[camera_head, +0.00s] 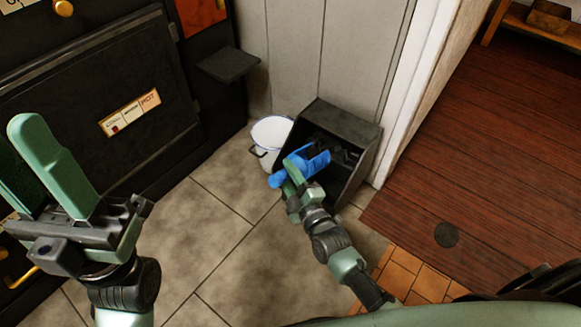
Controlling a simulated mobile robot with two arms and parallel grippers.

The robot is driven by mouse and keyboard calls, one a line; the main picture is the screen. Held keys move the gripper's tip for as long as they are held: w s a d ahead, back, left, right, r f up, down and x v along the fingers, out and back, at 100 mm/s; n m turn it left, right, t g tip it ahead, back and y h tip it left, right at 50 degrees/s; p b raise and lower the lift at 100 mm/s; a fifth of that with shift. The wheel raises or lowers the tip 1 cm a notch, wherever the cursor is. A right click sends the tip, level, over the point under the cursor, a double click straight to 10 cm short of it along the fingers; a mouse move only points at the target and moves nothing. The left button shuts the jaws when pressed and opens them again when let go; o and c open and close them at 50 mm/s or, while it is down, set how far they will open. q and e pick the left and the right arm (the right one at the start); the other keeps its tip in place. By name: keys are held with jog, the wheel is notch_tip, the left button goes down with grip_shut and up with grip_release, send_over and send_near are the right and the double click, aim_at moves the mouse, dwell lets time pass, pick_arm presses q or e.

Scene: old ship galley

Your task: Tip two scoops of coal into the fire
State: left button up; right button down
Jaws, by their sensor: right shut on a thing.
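A blue scoop (313,163) is in my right gripper (292,175), which is shut on it at the mouth of a dark coal box (361,179). Part of the scoop is hidden by the gripper, and I cannot tell whether it holds coal. Dark lumps of coal (345,155) show inside the box. The black stove (90,95) stands at the left; its large door with a HOT label looks shut, and no fire shows. My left gripper (38,170) is in the left foreground before the stove, open and empty, its fingers pointing up.
A white bucket (270,133) with a blue rim stands against the left side of the coal box. A small dark shelf (228,65) juts from the stove's right side. Tiled floor (215,225) between stove and box is clear. A white door frame (405,95) stands right of the box.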

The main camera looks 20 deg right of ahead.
aim_at(283, 180)
jog(key=shift+s+a+r+p, duration=0.45)
jog(key=shift+a+r+p, duration=0.15)
jog(key=shift+r+p, duration=0.15)
jog(key=shift+s+a+r+p, duration=0.45)
jog(key=shift+a+r+p, duration=0.15)
jog(key=shift+p, duration=0.1)
jog(key=shift+f, duration=0.1)
